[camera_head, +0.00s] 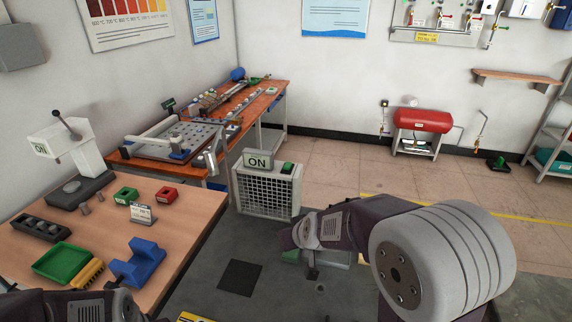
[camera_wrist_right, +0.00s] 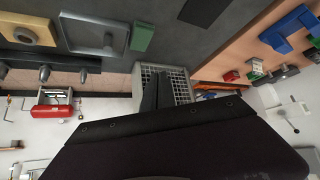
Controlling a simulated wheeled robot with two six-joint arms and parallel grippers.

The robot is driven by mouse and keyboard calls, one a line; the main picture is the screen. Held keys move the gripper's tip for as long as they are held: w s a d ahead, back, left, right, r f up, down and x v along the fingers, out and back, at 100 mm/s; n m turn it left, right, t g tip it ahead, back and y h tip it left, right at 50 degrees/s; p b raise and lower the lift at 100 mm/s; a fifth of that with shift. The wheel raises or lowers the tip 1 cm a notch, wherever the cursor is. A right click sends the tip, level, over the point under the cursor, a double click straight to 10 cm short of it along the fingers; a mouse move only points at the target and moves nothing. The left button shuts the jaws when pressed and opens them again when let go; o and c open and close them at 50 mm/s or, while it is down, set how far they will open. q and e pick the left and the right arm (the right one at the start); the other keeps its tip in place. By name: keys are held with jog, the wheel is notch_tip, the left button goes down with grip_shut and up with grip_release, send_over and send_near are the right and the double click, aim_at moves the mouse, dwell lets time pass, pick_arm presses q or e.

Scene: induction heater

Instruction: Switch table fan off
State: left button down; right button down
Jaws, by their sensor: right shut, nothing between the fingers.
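The table fan (camera_head: 266,190) is a pale box with a square grille, standing beyond the dark grey surface in the head view. A sign on top (camera_head: 257,160) reads ON, and a green switch (camera_head: 287,168) sits on the top right. My right gripper (camera_head: 291,236) is in front of the fan's lower right, below the switch. In the tilted right wrist view, my right gripper's dark fingers (camera_wrist_right: 163,90) are shut and empty, overlapping the fan grille (camera_wrist_right: 179,84). Contact cannot be told.
A wooden table (camera_head: 190,205) at left holds a green tray (camera_head: 66,262), a blue stand (camera_head: 139,262) and a white device (camera_head: 75,150) marked ON. An orange bench (camera_head: 265,97) stands behind. A red tank (camera_head: 423,121) is at the far wall. Floor right of the fan is open.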

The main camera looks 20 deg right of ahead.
jog(key=w+d+r+m+t+h+p, duration=0.2)
jog(key=w+d+r+m+h+p, duration=0.15)
jog(key=w+r, duration=0.6)
jog(key=w+d+r+m+t+h+p, duration=0.3)
jog(key=w+r+h, duration=0.1)
jog(key=w+r, duration=0.5)
jog(key=w+a+f+g+p, duration=0.1)
jog(key=w+a+f+p, duration=0.2)
jog(key=f, duration=0.4)
jog(key=shift+w+a+p, duration=0.15)
jog(key=shift+a+p, duration=0.2)
jog(key=shift+a, duration=0.25)
jog(key=shift+m, duration=0.25)
